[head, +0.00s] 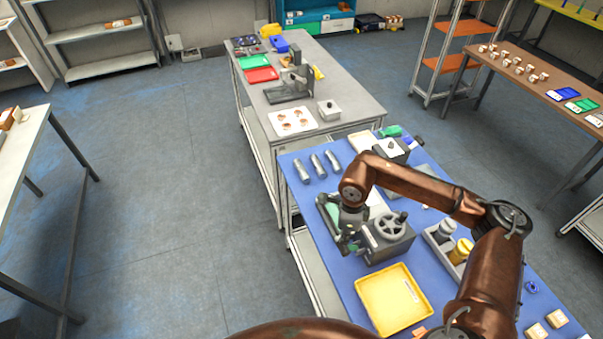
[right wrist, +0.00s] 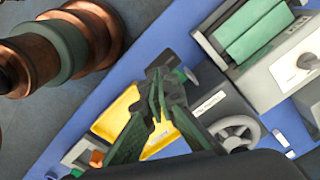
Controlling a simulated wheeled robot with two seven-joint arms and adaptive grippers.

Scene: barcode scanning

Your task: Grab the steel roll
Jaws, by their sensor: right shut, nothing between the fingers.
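Several short steel rolls, grey cylinders, lie side by side at the far left corner of the blue table; the middle steel roll (head: 318,165) lies between the left one (head: 301,171) and the right one (head: 332,161). My right gripper (head: 350,243) is beside the machine with a handwheel, nearer to me than the rolls and apart from them. In the right wrist view its dark green fingers (right wrist: 162,82) are closed together with nothing between them. No roll can be made out in that view. My left gripper is not in view.
The handwheel machine (head: 388,240) stands close to my right gripper, and its wheel shows in the right wrist view (right wrist: 235,132). A yellow tray (head: 372,311) lies in front. A grey bench (head: 350,92) with trays and a white plate stands behind the blue table (head: 331,275).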

